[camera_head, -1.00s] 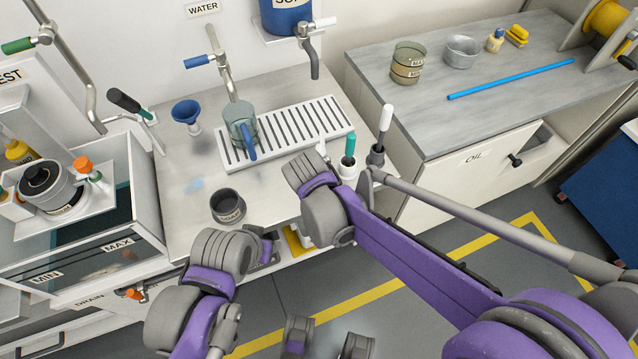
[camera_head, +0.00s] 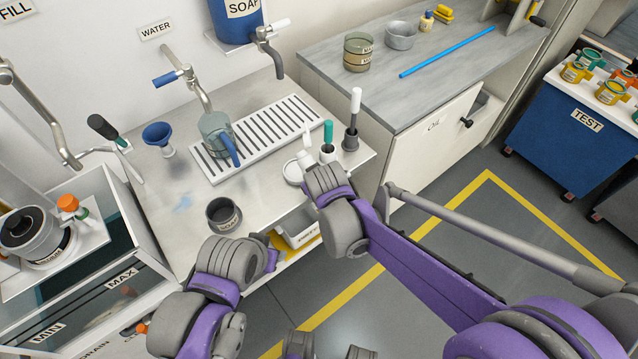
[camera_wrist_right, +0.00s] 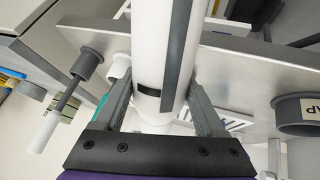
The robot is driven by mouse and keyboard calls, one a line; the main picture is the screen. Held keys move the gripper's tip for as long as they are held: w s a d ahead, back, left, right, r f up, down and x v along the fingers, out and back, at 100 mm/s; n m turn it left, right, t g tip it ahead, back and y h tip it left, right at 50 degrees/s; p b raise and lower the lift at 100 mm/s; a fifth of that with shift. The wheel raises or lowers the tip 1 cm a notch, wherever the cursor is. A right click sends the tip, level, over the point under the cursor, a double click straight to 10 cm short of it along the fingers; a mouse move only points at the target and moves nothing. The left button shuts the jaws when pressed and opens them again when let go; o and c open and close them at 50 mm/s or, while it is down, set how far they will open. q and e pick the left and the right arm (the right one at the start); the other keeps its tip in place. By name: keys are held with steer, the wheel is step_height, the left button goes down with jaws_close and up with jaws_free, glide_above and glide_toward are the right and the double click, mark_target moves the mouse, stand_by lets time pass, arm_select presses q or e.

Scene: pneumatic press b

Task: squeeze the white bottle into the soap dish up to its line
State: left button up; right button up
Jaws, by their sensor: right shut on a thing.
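The white bottle (camera_wrist_right: 174,60), with a black band and a grey strip, stands between the fingers of my right gripper (camera_wrist_right: 160,108) in the right wrist view. That gripper is shut on it. In the head view its fingers are hidden behind my right wrist. The soap dish appears to be the dark grey round cup (camera_head: 223,214) with a label, left of my right wrist on the metal counter. It also shows at the right of the wrist view (camera_wrist_right: 300,115), apart from the bottle. Its fill level and line are not readable. My left wrist is at the lower left; its fingers are hidden.
A slotted drain tray (camera_head: 270,135) holds a clear jug (camera_head: 217,138) with a blue handle. A blue funnel (camera_head: 158,136) stands left of it. Holders with teal and white handled tools (camera_head: 352,120) stand at the counter's right edge. A water tank (camera_head: 75,275) is at left.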

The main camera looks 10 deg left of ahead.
steer(key=shift+d+f+t+y+b, duration=0.1)
steer(key=shift+f+t+y+b, duration=0.05)
steer(key=shift+t+y+b, duration=0.3)
steer(key=t+y+b, duration=0.2)
steer(key=b, duration=0.1)
steer(key=shift+m+y, duration=0.25)
steer(key=shift+m, duration=0.15)
steer(key=shift+w+r+t+y+b, duration=0.1)
steer(key=shift+r+t+y+b, duration=0.15)
steer(key=shift+t+b, duration=0.4)
steer(key=w+d+m+h+p, duration=0.1)
steer(key=d+m+h+p, duration=0.1)
steer(key=d, duration=0.8)
steer(key=w+d+r+m+t+h+p, duration=0.1)
steer(key=d+p, duration=0.3)
steer(key=d, duration=0.6)
steer(key=w+d+r+m+h+p, duration=0.1)
steer(key=w+d+m+h+p, duration=0.2)
steer(key=d, duration=0.7)
steer(key=shift+w+d+m+t+h+p, duration=0.2)
steer(key=shift+m+t+h+p, duration=0.1)
steer(key=shift+m+h+p, duration=0.1)
